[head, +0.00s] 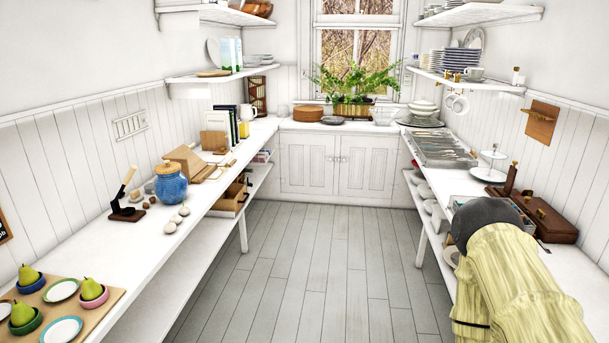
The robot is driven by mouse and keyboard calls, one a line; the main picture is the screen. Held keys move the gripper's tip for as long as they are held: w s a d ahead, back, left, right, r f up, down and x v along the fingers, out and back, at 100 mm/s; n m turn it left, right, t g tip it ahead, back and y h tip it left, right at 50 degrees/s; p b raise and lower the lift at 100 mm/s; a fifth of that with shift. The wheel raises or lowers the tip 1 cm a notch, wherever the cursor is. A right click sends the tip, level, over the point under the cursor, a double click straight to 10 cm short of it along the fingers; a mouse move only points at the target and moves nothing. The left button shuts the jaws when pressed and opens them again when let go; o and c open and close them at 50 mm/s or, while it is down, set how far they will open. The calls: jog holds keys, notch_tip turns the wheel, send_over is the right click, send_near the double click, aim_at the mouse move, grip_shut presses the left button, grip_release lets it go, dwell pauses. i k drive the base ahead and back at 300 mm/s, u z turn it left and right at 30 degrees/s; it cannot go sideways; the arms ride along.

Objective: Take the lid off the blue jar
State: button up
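The blue jar (171,190) stands upright on the left counter, beyond the pears. Its tan lid (166,168) sits on top of it. My arm, with a pale yellow cover and a dark grey rounded joint, shows at the lower right, over the right counter. It is across the aisle from the jar. I cannot make out my gripper or its fingers in the head view.
White eggs (177,219) lie in front of the jar, and a dark stand with a pale handle (127,196) is left of it. Wooden holders (188,160) stand behind. A board with pears in bowls (120,293) is nearer. The floor aisle (310,265) is clear.

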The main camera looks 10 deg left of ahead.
aim_at(167, 166)
jog(key=i, duration=2.55)
jog(key=u, duration=1.7)
